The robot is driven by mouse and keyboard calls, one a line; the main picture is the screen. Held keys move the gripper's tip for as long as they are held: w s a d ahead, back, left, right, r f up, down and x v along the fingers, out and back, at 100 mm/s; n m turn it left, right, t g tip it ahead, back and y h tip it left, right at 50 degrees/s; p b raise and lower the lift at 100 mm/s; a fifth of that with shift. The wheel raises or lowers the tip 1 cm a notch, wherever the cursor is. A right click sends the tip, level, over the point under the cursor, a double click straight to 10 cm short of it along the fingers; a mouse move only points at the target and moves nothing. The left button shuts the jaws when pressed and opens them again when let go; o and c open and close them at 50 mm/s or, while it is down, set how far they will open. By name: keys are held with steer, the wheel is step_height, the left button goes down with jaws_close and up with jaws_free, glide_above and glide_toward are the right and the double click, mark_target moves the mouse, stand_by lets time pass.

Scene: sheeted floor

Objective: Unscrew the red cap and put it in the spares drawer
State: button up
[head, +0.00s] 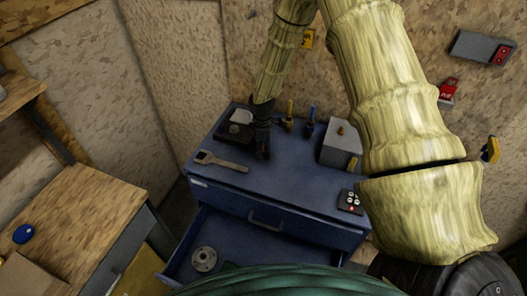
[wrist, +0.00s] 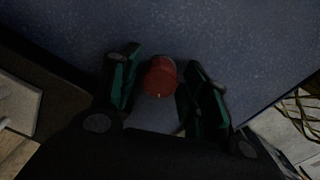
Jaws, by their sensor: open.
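The red cap (wrist: 160,78) is round and shows in the wrist view between the two fingers of my gripper (wrist: 161,88). The fingers stand apart, with a visible gap at least on the left side of the cap. What the cap sits on is hidden. In the head view my gripper (head: 263,148) points down at the top of the blue cabinet (head: 285,187), and the cap is hidden there. A drawer (head: 245,240) in the cabinet's front is pulled open. A grey flanged disc (head: 204,259) lies in it at the left.
A grey box (head: 340,144) and a button pad (head: 350,201) are to the right. Yellow (head: 290,112) and blue (head: 311,118) handled items stand behind. A wooden bench (head: 85,205) is at left.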

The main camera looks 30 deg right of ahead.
steer(key=m, duration=0.8)
steer(key=shift+m+b, duration=0.3)
steer(key=shift+m, duration=0.1)
steer(key=m, duration=0.7)
steer(key=shift+c, duration=0.3)
